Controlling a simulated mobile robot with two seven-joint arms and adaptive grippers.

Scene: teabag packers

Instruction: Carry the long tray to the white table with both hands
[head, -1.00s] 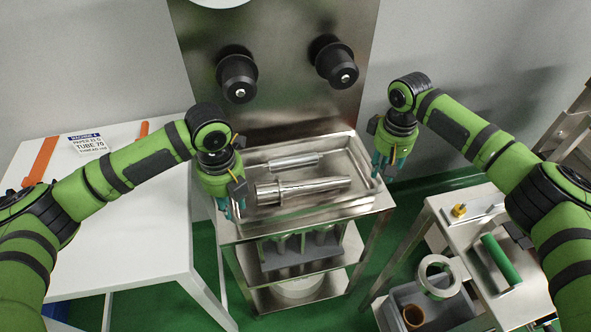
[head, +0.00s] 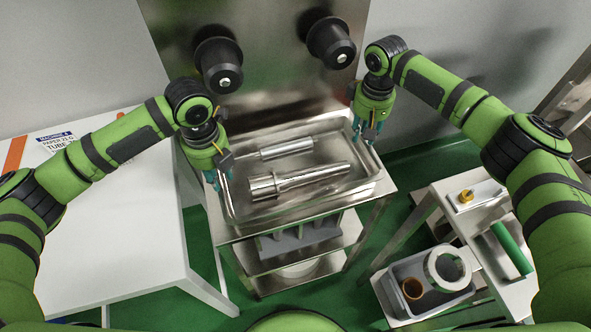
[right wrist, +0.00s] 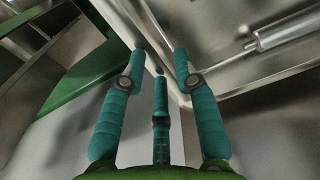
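The long steel tray (head: 309,207) lies on the steel cart and holds two metal rollers: a thin one (head: 286,147) and a thicker one (head: 312,180). My left gripper (head: 219,181) points down at the tray's left rim, its fingers apart. My right gripper (head: 368,132) points down at the tray's right rim towards the back, fingers apart. In the right wrist view its fingers (right wrist: 160,62) are spread near the tray rim; I cannot tell whether they touch it. The white table (head: 120,235) stands at the left, with a label sheet on it.
Two black knobs (head: 217,65) (head: 331,42) stick out of the steel panel behind the tray. A side cart at the right holds a green roller (head: 511,249); a grey bin (head: 441,294) with rings stands beside it. Green floor shows between table and cart.

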